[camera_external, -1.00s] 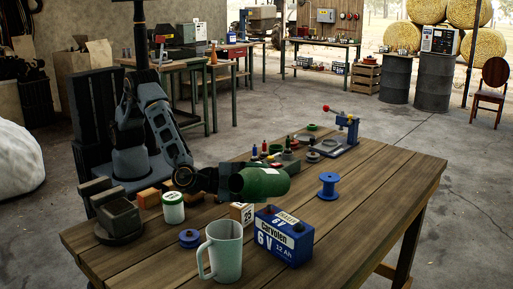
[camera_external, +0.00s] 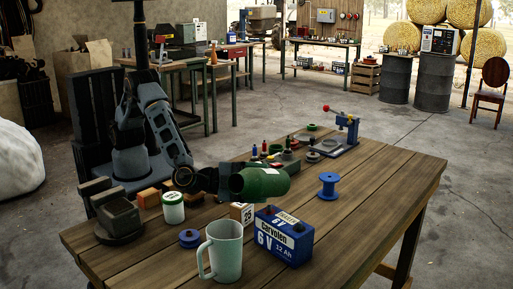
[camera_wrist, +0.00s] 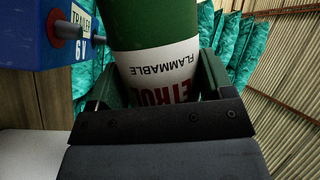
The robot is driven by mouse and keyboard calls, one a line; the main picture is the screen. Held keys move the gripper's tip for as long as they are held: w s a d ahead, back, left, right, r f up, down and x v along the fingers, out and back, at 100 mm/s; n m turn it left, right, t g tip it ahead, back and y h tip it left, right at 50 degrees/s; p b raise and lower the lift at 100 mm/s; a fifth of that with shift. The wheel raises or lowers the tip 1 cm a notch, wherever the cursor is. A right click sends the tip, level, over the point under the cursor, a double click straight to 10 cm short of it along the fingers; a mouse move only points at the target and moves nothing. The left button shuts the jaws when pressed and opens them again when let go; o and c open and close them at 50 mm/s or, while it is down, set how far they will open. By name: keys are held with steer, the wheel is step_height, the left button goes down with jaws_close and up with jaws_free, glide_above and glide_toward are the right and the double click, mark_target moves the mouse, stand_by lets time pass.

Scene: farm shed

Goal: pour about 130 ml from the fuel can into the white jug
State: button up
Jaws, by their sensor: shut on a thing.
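The green fuel can (camera_external: 262,183) is held on its side, nearly level, above the table. Its white label with "FLAMMABLE" shows in the wrist view (camera_wrist: 157,62). My gripper (camera_external: 228,182) is shut on the can, with a finger on each side of it in the wrist view (camera_wrist: 155,88). The pale white jug (camera_external: 228,262) stands upright at the table's front edge, handle to the left. The can is higher than the jug and behind it, not over its mouth. The can's mouth and any liquid are not visible.
A blue battery (camera_external: 283,238) stands right of the jug, with a small box (camera_external: 241,213) behind it. A blue spool (camera_external: 189,238), a white jar (camera_external: 173,212) and a vise (camera_external: 119,220) are to the left. Another spool (camera_external: 328,188) stands right.

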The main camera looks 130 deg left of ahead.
mark_target(252, 175)
steer(key=shift+r, duration=0.2)
steer(key=r+n+p, duration=0.1)
steer(key=p, duration=0.1)
steer(key=d+r+n+g+p, duration=0.1)
steer(key=p, duration=0.1)
steer(key=shift+r+h, duration=0.3)
steer(key=shift+r, duration=0.05)
steer(key=shift+w+d+n+h+p, duration=0.1)
steer(key=shift+d+n+h+p, duration=0.25)
steer(key=shift+n+p, duration=0.3)
steer(key=shift+d+n+g+p, duration=0.3)
steer(key=shift+n+g+p, duration=0.1)
steer(key=shift+n+p, duration=0.15)
steer(key=shift+f+n+g+h+p, duration=0.1)
steer(key=shift+n+g+h+p, duration=0.2)
steer(key=shift+n+h+p, duration=0.6)
steer(key=shift+f+n+h, duration=0.2)
steer(key=shift+n+h, duration=0.15)
steer(key=shift+n, duration=0.55)
steer(key=shift+d+f+n+g+h+b, duration=0.1)
steer(key=shift+f+n+g+h+b, duration=0.1)
steer(key=shift+n+h+b, duration=0.3)
steer(key=shift+d+f+n+g+h+b, duration=0.15)
steer(key=shift+n+h, duration=0.15)
steer(key=shift+n, duration=0.3)
